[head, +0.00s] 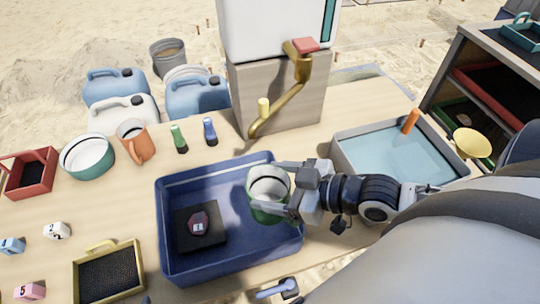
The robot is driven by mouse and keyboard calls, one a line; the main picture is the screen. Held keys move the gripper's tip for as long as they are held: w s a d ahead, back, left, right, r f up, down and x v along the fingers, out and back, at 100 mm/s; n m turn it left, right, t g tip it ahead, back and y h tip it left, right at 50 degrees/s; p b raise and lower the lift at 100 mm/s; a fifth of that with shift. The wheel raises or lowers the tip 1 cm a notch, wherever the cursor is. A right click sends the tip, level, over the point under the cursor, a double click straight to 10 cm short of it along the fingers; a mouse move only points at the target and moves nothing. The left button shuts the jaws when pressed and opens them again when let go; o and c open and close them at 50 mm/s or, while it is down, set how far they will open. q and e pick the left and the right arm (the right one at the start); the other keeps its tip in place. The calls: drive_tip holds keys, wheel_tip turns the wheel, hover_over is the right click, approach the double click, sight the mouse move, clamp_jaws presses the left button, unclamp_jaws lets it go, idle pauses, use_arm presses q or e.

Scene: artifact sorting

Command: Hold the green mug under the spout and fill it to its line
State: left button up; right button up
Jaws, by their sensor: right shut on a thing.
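The green mug (257,212) is held over the right side of the blue tray (174,262). Its pale inside faces up, and I cannot make out any water or the fill line. My right gripper (268,187) comes in from the right and is shut on the mug, with one finger on its far side and one on its near side. The brass spout (280,108) slopes down from the tank; its lower end is beyond the mug in the picture, apparently not above it. No stream shows. My left gripper is not in view.
The white tank (262,30) stands on a wooden block (285,98). A dark pad (184,243) with a reddish piece lies in the blue tray. A water basin (345,128) is right. An orange mug (137,147) and green-white bowl (88,157) are left.

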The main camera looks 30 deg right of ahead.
sight(260, 171)
drive_tip(key=shift+w+d, duration=0.2)
drive_tip(key=shift+w, duration=0.55)
drive_tip(key=shift+w+d, duration=0.2)
drive_tip(key=shift+w, duration=0.65)
use_arm(q)
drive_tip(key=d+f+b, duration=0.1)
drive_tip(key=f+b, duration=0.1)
drive_tip(key=b, duration=0.1)
drive_tip(key=shift+b, duration=0.35)
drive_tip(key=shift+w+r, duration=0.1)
use_arm(e)
drive_tip(key=w+d, duration=0.2)
drive_tip(key=w, duration=0.5)
drive_tip(key=shift+w, duration=0.3)
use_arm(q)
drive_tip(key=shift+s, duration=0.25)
